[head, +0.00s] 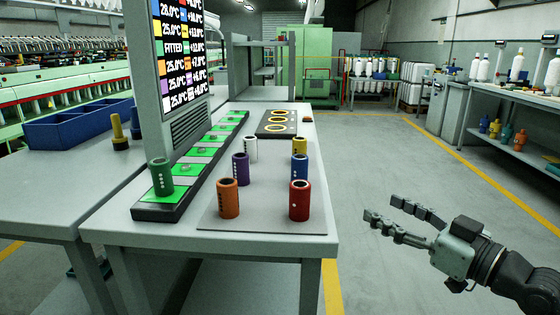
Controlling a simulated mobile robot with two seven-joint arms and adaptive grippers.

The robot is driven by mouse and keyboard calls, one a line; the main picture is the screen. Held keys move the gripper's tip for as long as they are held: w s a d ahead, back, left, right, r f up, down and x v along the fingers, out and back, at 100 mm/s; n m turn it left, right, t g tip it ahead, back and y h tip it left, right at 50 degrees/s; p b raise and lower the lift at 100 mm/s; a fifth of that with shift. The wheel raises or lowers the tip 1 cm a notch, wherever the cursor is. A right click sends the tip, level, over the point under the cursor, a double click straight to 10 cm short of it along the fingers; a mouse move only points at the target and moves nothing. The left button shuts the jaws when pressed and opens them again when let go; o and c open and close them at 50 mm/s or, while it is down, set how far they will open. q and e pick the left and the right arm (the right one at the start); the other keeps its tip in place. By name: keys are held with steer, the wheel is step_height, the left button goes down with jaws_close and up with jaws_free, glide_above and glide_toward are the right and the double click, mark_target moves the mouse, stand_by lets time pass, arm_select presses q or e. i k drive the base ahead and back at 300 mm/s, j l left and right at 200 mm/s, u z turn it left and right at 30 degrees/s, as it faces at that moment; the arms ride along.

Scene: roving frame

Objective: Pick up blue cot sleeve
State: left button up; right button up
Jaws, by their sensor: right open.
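The blue cot sleeve (299,168) stands upright on a thin grey mat (262,222) on the table. It is in the right-hand row, behind the red sleeve (300,202), which hides its lower part, and in front of the yellow sleeve (300,145). My right gripper (382,212) is open and empty, to the right of the table and clear of its edge. It is well apart from the blue sleeve, with its fingers pointing left. My left gripper is not in view.
White (250,149), purple (240,169) and orange (228,198) sleeves stand in the left row. A green sleeve (161,177) stands on the strip of green pads (206,153), beneath a display panel (181,55). A dark plate with yellow rings (277,123) lies behind.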

mark_target(299, 162)
steer(key=i+j, duration=0.65)
steer(key=j, duration=0.25)
